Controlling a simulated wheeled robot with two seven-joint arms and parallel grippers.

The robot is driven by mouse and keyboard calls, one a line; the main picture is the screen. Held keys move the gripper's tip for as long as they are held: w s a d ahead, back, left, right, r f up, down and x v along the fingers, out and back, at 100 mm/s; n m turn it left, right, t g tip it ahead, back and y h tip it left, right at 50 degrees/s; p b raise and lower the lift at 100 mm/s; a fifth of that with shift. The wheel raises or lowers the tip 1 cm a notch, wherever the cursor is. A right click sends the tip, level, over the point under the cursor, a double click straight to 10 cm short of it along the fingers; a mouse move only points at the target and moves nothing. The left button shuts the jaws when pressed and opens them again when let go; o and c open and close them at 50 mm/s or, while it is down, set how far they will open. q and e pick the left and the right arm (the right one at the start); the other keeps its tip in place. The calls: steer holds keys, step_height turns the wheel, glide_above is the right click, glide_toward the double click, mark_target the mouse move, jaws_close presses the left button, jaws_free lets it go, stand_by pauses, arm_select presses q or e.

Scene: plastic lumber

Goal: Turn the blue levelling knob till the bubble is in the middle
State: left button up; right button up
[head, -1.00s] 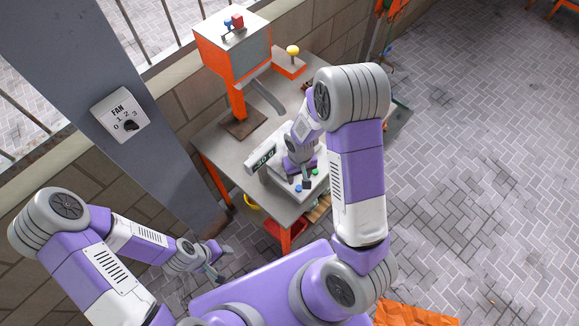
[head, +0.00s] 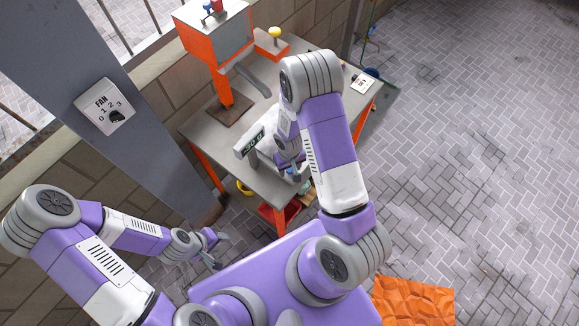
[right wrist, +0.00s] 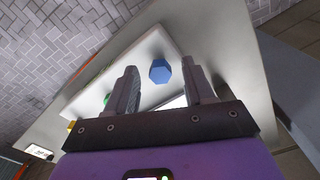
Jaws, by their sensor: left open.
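The blue knob (right wrist: 160,70) shows in the right wrist view as a faceted blue piece on the white body of the scale (right wrist: 128,62). My right gripper (right wrist: 159,66) is open, with one finger on each side of the knob in the picture and a gap on both sides. I cannot tell how far the fingertips are from it. In the head view my right arm covers most of the scale, and its display (head: 254,143) shows at the left. The bubble is not visible. My left gripper (head: 218,249) is open and empty, away from the table.
A green piece (right wrist: 107,98) sits by the left finger. On the table (head: 207,127) stand an orange press-like machine (head: 217,45) and an orange box with a yellow button (head: 275,32). Open paved floor lies to the right.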

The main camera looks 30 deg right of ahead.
jaws_close()
steer(key=n+b, duration=0.2)
steer(key=n, duration=0.1)
steer(key=n+b, duration=0.2)
steer(key=n, duration=0.2)
steer(key=n+b, duration=0.1)
steer(key=n, duration=0.3)
steer(key=shift+n, duration=2)
